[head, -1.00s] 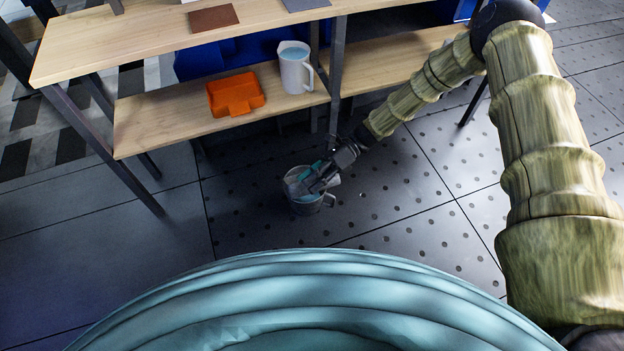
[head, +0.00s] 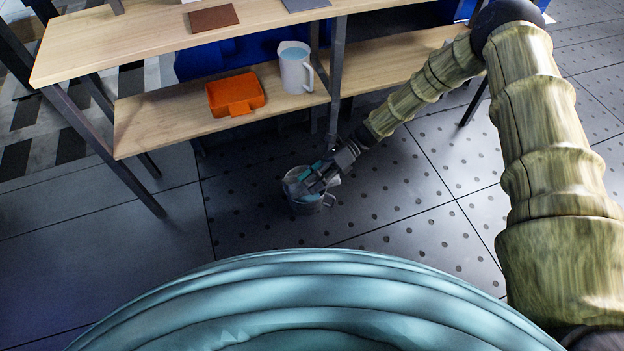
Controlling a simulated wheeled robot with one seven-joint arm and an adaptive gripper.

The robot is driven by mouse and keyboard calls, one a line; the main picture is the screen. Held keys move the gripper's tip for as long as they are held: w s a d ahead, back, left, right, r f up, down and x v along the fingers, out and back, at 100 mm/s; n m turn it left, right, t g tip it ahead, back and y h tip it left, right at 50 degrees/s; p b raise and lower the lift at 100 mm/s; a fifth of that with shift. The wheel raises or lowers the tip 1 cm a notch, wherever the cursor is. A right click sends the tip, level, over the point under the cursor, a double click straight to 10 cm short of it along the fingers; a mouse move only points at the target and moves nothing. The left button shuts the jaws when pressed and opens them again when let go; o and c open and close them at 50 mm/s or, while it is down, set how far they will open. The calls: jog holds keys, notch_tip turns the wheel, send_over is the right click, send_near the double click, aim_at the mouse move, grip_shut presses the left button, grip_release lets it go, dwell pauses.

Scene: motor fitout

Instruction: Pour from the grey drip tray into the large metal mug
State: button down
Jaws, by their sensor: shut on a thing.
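The large metal mug (head: 304,207) stands on the dark floor in front of the shelving, its handle on the right. My gripper (head: 316,182) is over the mug's mouth and shut on the grey drip tray (head: 295,182). The tray looks tilted at the mug's opening, and the gripper hides much of it. Pale blue-green shows beside the fingers; I cannot tell whether it is liquid or part of the gripper. The inside of the mug is mostly hidden, so its fill level cannot be seen.
An orange tray (head: 236,94) and a white jug (head: 296,70) with light blue contents stand on the lower wooden shelf (head: 165,122). Its front edge and a dark metal post (head: 336,75) are behind the mug. The floor (head: 400,215) right of the mug is clear.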

jog(key=s+d+f+n+t, duration=0.1)
jog(key=s+f+n+t, duration=0.3)
jog(key=f+n, duration=0.1)
jog(key=shift+s+d+f+n+y+p, duration=0.2)
jog(key=shift+f+n+y+p, duration=0.2)
jog(key=shift+n, duration=0.4)
dwell(0.7)
jog(key=shift+r, duration=0.2)
notch_tip(320, 180, up, 10)
jog(key=p, duration=0.7)
jog(key=shift+f, duration=0.15)
jog(key=shift+f, duration=0.1)
dwell(0.4)
